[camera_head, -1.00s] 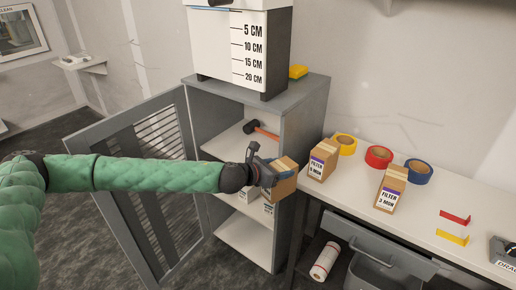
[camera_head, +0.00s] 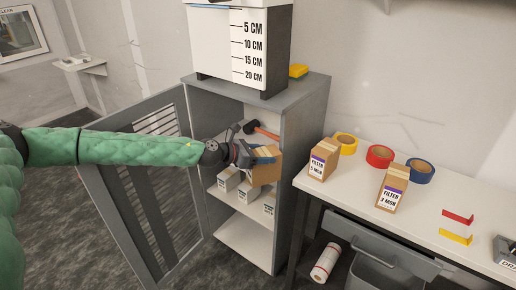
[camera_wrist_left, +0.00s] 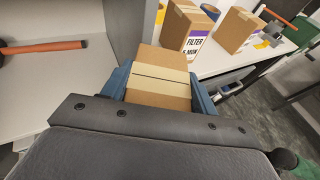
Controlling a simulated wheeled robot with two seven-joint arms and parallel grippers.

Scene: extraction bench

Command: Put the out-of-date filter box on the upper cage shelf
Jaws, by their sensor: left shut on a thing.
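My left gripper (camera_head: 256,155) is shut on a brown cardboard box (camera_head: 266,172) with a pale tape strip. The held box also shows between the blue fingers in the left wrist view (camera_wrist_left: 160,82). It is in front of the open cage, at about the height of the upper cage shelf (camera_head: 222,146). Its label is turned out of sight. Two other filter boxes stand on the bench, a left one (camera_head: 320,163) and a right one (camera_head: 391,190), with purple-banded labels reading FILTER and MON. My right gripper is not in view.
A hammer (camera_head: 262,131) with an orange handle lies on the upper shelf. Several white boxes (camera_head: 228,180) stand on the shelf below. The cage door (camera_head: 150,190) is open at left. Tape rolls (camera_head: 380,156) stand behind the bench boxes.

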